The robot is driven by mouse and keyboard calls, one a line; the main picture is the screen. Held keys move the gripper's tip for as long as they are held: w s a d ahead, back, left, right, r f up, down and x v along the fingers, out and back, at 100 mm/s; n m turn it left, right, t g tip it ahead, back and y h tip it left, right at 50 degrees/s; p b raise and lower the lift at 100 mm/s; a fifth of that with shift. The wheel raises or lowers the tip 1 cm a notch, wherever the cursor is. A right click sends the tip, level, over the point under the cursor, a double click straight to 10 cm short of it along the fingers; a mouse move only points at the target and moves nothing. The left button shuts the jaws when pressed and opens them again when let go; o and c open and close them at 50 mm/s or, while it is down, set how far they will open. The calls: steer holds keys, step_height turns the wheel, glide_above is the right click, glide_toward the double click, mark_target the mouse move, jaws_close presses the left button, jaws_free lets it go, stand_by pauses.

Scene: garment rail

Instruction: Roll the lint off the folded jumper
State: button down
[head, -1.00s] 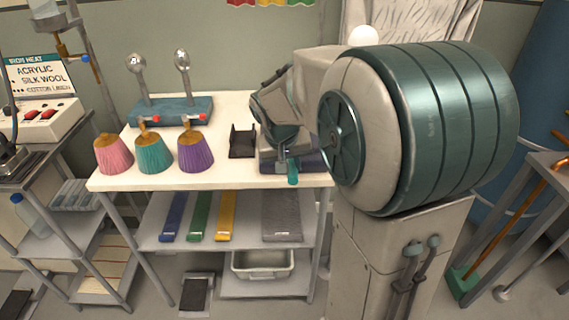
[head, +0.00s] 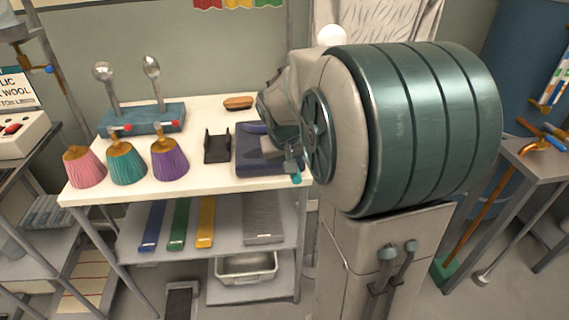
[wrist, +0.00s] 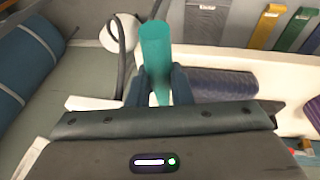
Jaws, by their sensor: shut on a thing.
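The folded jumper (head: 248,164) is dark navy and lies on the right part of the white table. In the wrist view a ribbed dark purple-blue bundle (wrist: 222,84), apparently the jumper, lies right of my gripper. My gripper (head: 293,165) is at the jumper's right side in the head view, partly hidden by my arm. It is shut on a teal handle (wrist: 156,50), apparently the lint roller's. The handle's end sticks out between the fingers (wrist: 158,88). The roller's head is hidden, and I cannot tell whether it touches the jumper. No lint can be made out.
An empty black cradle (head: 217,148) stands left of the jumper. A wooden brush (head: 238,103) lies behind. Coloured strips (head: 179,225) lie on the shelf below.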

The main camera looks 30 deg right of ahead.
steer(key=d, duration=0.1)
steer(key=s+d, duration=0.1)
steer(key=d, duration=0.1)
steer(key=shift+s+d+f, duration=0.1)
steer(key=shift+d, duration=0.2)
stand_by(0.4)
step_height(320, 180, up, 7)
steer(key=p, duration=0.5)
stand_by(0.7)
